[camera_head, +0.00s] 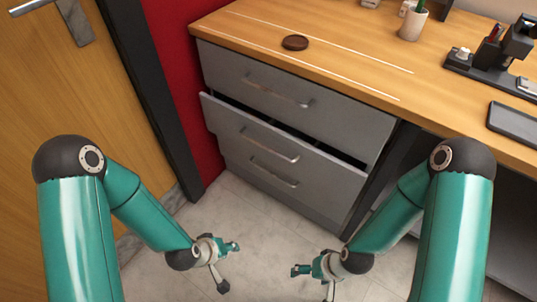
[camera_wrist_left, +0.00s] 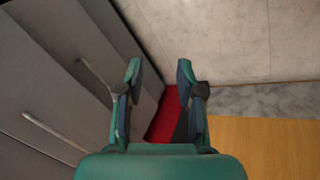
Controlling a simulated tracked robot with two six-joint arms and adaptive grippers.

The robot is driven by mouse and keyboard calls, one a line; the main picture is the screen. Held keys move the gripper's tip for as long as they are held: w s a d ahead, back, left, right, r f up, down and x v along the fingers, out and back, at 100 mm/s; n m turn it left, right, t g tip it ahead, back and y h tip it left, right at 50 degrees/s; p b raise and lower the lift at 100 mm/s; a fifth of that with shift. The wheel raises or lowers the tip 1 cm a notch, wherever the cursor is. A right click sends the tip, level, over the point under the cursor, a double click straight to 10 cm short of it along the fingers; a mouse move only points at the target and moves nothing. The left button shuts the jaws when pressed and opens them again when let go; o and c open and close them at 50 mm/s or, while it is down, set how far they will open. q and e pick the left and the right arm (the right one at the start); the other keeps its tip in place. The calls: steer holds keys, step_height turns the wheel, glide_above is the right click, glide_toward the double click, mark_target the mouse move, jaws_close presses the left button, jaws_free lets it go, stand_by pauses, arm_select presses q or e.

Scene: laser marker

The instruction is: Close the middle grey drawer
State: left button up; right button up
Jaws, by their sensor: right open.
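The middle grey drawer (camera_head: 226,116) stands slightly open below the desktop, with a dark gap along its top edge and a bar handle on its front. My left gripper (camera_head: 229,267) is open and empty, low in front of the drawers and apart from them. Its two fingers stand apart in the left wrist view (camera_wrist_left: 159,70), with grey drawer fronts (camera_wrist_left: 70,65) to the left. My right gripper (camera_head: 314,283) is open and empty, also low in front of the drawers, to the right of the left one.
The top drawer (camera_head: 225,68) looks shut; the bottom one (camera_head: 235,158) is below. The wooden desk (camera_head: 350,50) holds a dark round disc (camera_head: 295,42), a pen cup (camera_head: 413,22) and a black device (camera_head: 500,55). A wooden door (camera_head: 60,90) stands left. Pale floor (camera_head: 265,225) lies clear in front.

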arm_select(q)
steer(key=w+d+n+t+b, duration=0.4)
steer(key=w+t+b, duration=0.1)
steer(key=w, duration=0.4)
steer(key=n+t+b, duration=0.6)
steer(key=t, duration=0.1)
glide_toward(268, 149)
steer(key=x, duration=0.3)
steer(key=b+x, duration=0.1)
steer(key=x, duration=0.2)
steer(key=b+x, duration=0.1)
steer(key=x, duration=0.3)
steer(key=shift+w+f, duration=0.1)
steer(key=shift+f, duration=0.2)
arm_select(e)
step_height(268, 149, down, 15)
steer(key=shift+f, duration=0.1)
arm_select(q)
jaws_close()
steer(key=shift+f, duration=0.1)
